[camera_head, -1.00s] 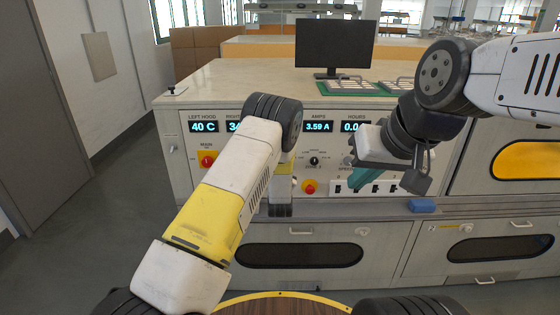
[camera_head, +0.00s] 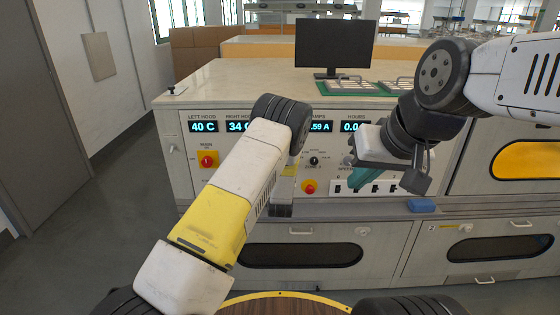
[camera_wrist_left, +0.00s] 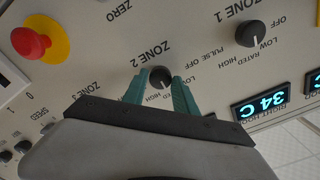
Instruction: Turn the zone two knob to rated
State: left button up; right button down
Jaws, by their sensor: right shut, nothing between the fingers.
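The zone two knob (camera_wrist_left: 160,78) is a small black dial on the oven's panel, seen upside down in the left wrist view. My left gripper (camera_wrist_left: 160,88) is open, with its teal fingers on either side of the knob; gaps seem to show, and I cannot tell whether they touch. The "rated high" lettering is partly hidden, and the pointer is hard to read. In the head view my left arm covers this knob and the left fingers. My right gripper (camera_head: 357,182) is shut and empty, in front of the right part of the panel.
The zone one knob (camera_wrist_left: 250,33) and a red emergency button (camera_wrist_left: 30,42) flank the knob. Another black knob (camera_head: 314,160) shows right of my left arm. A blue block (camera_head: 421,205) lies on the ledge below. A monitor (camera_head: 335,46) stands on top.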

pick_arm(q)
jog(key=shift+o, duration=1.3)
jog(key=shift+s, duration=0.1)
jog(key=s, duration=0.7)
jog(key=shift+s, duration=0.3)
